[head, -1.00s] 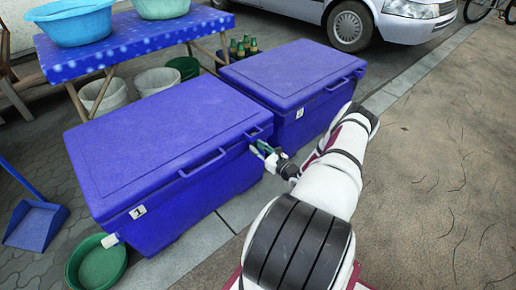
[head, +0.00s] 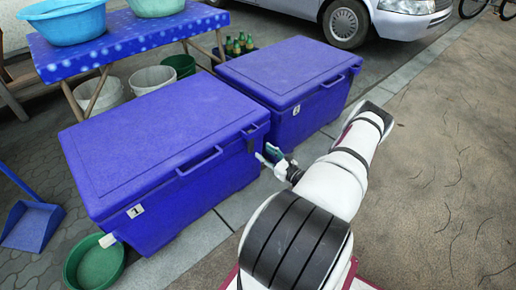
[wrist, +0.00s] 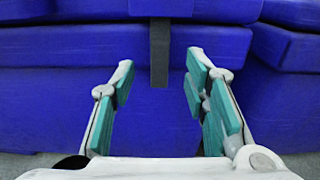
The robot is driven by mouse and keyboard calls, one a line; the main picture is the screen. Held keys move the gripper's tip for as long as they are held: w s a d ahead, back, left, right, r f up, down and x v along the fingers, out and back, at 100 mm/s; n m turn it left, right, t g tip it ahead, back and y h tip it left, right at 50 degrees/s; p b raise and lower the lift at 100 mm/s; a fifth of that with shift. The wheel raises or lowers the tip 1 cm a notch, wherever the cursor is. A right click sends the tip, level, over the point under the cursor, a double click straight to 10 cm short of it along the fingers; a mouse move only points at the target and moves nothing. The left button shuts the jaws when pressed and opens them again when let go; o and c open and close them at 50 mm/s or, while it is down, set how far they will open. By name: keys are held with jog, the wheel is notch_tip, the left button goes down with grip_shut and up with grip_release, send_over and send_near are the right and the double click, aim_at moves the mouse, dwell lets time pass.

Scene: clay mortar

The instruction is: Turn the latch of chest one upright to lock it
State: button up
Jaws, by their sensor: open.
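Chest one (head: 165,150) is the nearer blue chest, with a white label marked 1 on its front. Its lid is closed. Its dark latch (wrist: 159,52) is a flat strip that stands vertical in the wrist view, running from the lid edge down over the body. In the head view the latch (head: 251,145) is small and dark near the chest's right corner. My gripper (head: 268,156) is open and empty, just off that side of the chest. In the wrist view its two green-padded fingers (wrist: 160,75) are spread to either side of the latch, apart from it.
A second blue chest (head: 290,75) stands right behind chest one. A blue table (head: 125,40) with basins, several buckets and green bottles (head: 240,44) are behind. A green basin (head: 97,266) and a blue dustpan (head: 33,225) lie at left. The pavement at right (head: 440,160) is clear.

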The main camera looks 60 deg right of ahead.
jog(key=shift+v, duration=2.7)
